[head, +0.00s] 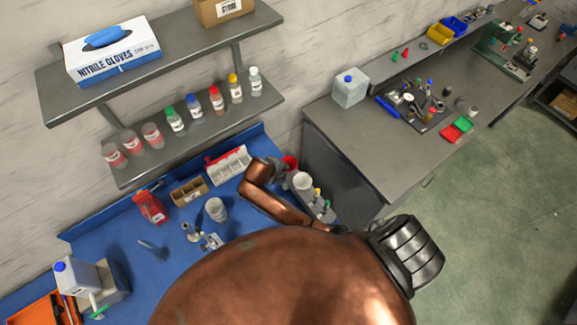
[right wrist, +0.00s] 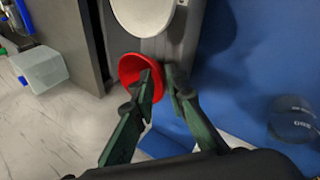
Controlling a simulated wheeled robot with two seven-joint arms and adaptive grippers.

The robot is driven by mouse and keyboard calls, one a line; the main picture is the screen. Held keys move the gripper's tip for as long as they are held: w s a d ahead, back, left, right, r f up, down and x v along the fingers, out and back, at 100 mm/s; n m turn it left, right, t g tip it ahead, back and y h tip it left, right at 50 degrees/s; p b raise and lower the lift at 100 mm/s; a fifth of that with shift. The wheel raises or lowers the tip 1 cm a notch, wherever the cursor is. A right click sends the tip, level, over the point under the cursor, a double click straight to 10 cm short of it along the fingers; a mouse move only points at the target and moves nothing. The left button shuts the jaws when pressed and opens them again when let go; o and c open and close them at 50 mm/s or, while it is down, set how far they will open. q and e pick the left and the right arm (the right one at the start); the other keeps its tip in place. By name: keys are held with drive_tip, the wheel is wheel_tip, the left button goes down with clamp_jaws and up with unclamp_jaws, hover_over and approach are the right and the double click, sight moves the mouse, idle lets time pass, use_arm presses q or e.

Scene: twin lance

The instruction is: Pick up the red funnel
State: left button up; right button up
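The red funnel (head: 291,161) stands at the right end of the blue bench in the head view, partly hidden by my right gripper (head: 276,166). In the right wrist view the funnel (right wrist: 128,67) shows its open mouth. My right gripper's green fingers (right wrist: 162,76) are at the funnel's near right rim. One finger overlaps the mouth and the other is just outside the rim. The fingertips are close together; whether they press on the wall is unclear. My left gripper is not in view.
A white cup (head: 303,181) stands right beside the funnel in a grey rack (head: 322,212) with several bottles. The shelf (head: 200,133) with bottles hangs above.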

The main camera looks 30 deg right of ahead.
drive_tip(key=shift+x, duration=1.6)
drive_tip(key=shift+w, duration=0.15)
clamp_jaws()
drive_tip(key=shift+a+r, duration=0.1)
